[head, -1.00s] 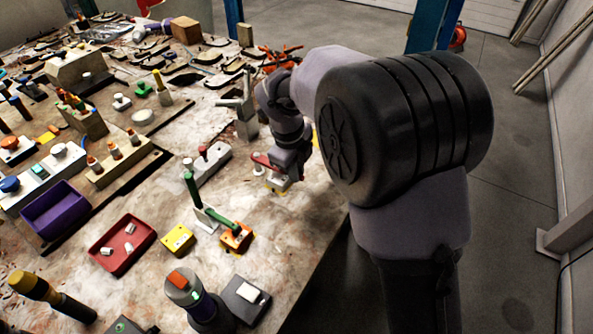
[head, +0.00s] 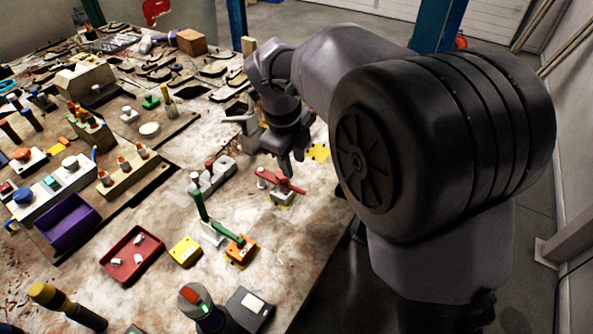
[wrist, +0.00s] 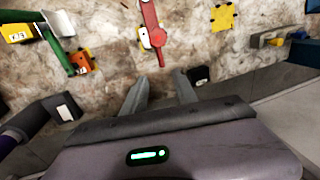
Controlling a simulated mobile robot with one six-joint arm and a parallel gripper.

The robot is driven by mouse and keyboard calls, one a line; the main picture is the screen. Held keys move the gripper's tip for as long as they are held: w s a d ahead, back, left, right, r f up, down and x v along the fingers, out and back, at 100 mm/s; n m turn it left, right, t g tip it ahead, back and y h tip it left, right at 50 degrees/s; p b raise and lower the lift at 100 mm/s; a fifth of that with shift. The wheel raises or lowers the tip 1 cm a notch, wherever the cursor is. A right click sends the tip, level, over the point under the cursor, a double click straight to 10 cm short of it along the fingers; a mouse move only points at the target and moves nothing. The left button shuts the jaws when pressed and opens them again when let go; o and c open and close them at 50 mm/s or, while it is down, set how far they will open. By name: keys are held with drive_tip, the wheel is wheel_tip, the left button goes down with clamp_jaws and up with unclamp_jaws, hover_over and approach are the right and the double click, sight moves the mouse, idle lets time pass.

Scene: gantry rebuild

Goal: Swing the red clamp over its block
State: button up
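The red clamp (head: 283,181) is a flat red arm on a pale upright pivot. My gripper (head: 292,170) hangs just beyond and above the clamp. In the wrist view my gripper's two fingers (wrist: 161,82) are apart with nothing between them, clear of the red arm's tip.
A green-handled clamp (head: 205,212) with an orange block (head: 241,249) stands nearer the camera. A yellow block (head: 185,251) and a red tray (head: 132,257) lie to its left. A grey fixture (head: 212,177) stands left of the clamp. The table's right edge is close.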

wheel_tip(320, 180, up, 6)
drive_tip(key=s+p, duration=0.1)
drive_tip(key=shift+a, duration=0.3)
drive_tip(key=shift+r, duration=0.1)
drive_tip(key=s+d+r+n+y, duration=0.1)
drive_tip(key=s+d+r+n, duration=0.45)
drive_tip(key=s+d, duration=0.2)
drive_tip(key=s+d+f+n+t+y, duration=0.1)
drive_tip(key=s+d+n+t, duration=0.1)
drive_tip(key=s+d+n, duration=0.2)
drive_tip(key=s+d+f+n+t+y, duration=0.1)
drive_tip(key=s+d+n, duration=0.3)
drive_tip(key=s+n, duration=0.5)
drive_tip(key=s, duration=0.3)
drive_tip(key=shift+d+t, duration=0.35)
drive_tip(key=shift+t, duration=0.05)
drive_tip(key=shift+n, duration=0.25)
